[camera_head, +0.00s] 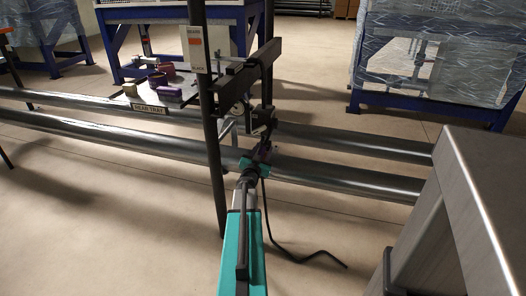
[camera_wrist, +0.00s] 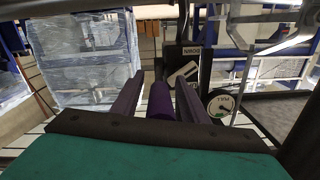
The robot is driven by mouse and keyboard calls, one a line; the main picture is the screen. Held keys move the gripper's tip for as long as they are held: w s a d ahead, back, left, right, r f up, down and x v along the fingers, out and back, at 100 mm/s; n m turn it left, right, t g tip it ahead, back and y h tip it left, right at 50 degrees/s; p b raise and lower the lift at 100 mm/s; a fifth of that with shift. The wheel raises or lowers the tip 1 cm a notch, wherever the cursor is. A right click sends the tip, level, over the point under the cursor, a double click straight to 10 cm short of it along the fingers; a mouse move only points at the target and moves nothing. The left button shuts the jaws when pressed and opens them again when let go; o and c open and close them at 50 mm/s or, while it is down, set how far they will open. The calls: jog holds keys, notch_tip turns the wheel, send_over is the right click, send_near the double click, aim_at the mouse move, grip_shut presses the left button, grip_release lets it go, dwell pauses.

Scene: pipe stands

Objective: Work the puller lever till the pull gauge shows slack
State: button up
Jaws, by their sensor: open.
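My gripper (camera_head: 261,152) is at the end of the teal arm, just below the dark puller mechanism (camera_head: 262,118) on the pipe stand. In the wrist view the two dark fingers of my gripper (camera_wrist: 158,82) are apart. A purple cylindrical grip (camera_wrist: 160,103), which looks like the lever's end, shows between them with slight room either side; I cannot tell whether it touches them. A round white pull gauge (camera_wrist: 221,104) with a small green mark is right of the fingers. Its needle is too small to read. The gauge also seems to show in the head view (camera_head: 237,111), edge-on.
Two long steel pipes (camera_head: 330,172) run across behind my gripper. A dark post (camera_head: 213,160) stands close on the left. A grey metal frame (camera_head: 485,200) stands at right. A black cable (camera_head: 290,252) hangs to the floor.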

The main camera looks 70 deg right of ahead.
grip_shut()
jog(key=shift+r, duration=0.15)
